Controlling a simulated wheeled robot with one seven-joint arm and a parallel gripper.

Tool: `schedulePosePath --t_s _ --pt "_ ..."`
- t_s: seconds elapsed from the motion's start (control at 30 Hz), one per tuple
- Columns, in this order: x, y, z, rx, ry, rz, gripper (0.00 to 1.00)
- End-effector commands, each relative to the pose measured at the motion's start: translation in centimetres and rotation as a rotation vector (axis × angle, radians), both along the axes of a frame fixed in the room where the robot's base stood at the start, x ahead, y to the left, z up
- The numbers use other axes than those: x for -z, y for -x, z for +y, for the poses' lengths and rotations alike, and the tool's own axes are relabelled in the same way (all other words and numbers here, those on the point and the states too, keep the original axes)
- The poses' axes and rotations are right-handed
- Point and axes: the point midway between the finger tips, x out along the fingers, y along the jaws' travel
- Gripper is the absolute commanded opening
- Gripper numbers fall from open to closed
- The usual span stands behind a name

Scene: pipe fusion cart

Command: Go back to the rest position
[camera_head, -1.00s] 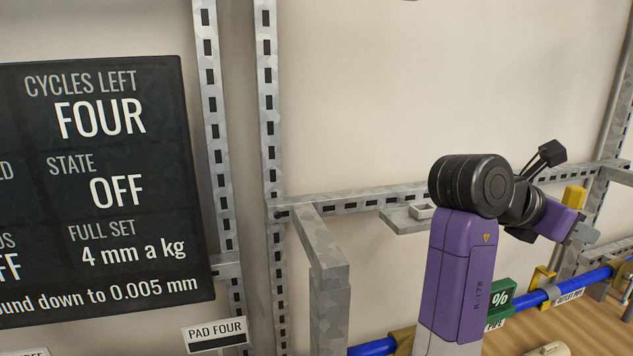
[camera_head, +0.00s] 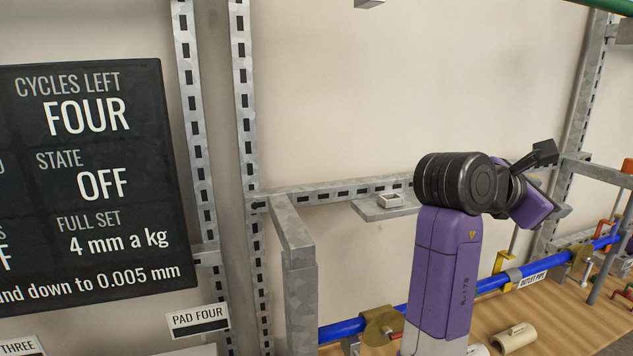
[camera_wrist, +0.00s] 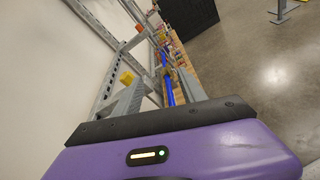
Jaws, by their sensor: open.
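My gripper (camera_wrist: 159,76) shows in the wrist view beyond its purple housing, with two grey fingers apart and nothing seen between them. A small yellow block (camera_wrist: 126,77) shows beside the left finger; I cannot tell whether they touch. In the head view my purple arm stands at centre right, bent at a black joint, and its wrist points right and away. The fingers are hidden or unclear there.
A blue pipe (camera_head: 490,283) runs behind my arm above a wooden bench top (camera_head: 565,318), where a beige pipe piece (camera_head: 514,337) lies. A grey frame post (camera_head: 300,290) stands left of my arm. A small shelf (camera_head: 385,208) and black board (camera_head: 90,180) are behind.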

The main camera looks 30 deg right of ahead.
Motion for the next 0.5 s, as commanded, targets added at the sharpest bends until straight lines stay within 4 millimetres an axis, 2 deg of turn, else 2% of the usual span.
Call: schedulePosePath --t_s 0.17,0.3,0.4,0.5 --pt "-2.6 -2.2 -0.4 -0.060 0.136 -0.240 0.49" --pt "-3.5 -5.3 0.2 -0.184 0.253 -0.505 0.49" --pt "-2.8 -8.2 1.9 -0.325 0.297 -0.727 0.49" --pt "-0.9 -10.9 4.6 -0.485 0.276 -0.949 0.49"
